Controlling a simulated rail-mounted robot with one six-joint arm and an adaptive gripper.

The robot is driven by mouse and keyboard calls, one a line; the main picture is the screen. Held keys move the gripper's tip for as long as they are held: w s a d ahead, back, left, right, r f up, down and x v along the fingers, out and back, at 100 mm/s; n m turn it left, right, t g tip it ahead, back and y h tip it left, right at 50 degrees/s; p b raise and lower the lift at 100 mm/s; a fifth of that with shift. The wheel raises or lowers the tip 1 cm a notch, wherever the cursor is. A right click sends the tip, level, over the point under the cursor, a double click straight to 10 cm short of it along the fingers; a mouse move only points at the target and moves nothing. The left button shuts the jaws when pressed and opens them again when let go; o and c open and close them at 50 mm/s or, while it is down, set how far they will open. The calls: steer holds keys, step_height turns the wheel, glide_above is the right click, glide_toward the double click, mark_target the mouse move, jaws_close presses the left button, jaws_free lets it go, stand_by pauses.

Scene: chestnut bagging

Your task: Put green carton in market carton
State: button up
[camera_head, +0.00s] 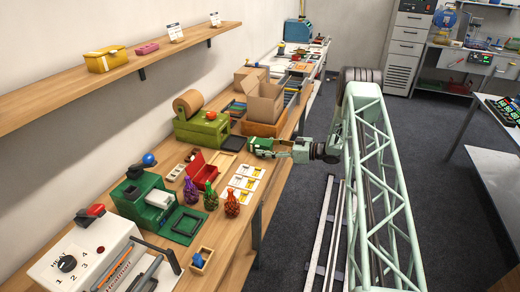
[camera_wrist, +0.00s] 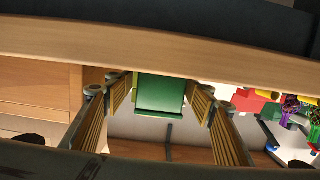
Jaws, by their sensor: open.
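A green carton (camera_wrist: 161,92) shows in the wrist view between the two ridged yellow fingers of my gripper (camera_wrist: 163,100). An open cardboard carton (camera_head: 264,103) with raised flaps, likely the market carton, stands farther back on the bench, beyond my gripper. Its inside is mostly hidden.
A green machine with a brown roll (camera_head: 202,126) stands left of my gripper. A shelf (camera_head: 120,72) runs along the wall.

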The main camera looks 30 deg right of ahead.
mark_target(257, 141)
steer(key=shift+x, duration=1.25)
steer(key=shift+c, duration=0.7)
steer(key=c, duration=1)
steer(key=shift+o, duration=0.2)
steer(key=shift+r, duration=0.15)
steer(key=shift+s+r, duration=0.1)
steer(key=shift+r, duration=1.65)
steer(key=s, duration=0.5)
steer(key=s+a+p, duration=0.1)
steer(key=s, duration=0.4)
steer(key=s+r, duration=0.1)
steer(key=s, duration=0.4)
steer(key=shift+s+a+r+p, duration=0.1)
steer(key=shift+s+a+p, duration=0.05)
steer(key=shift+s+p, duration=0.25)
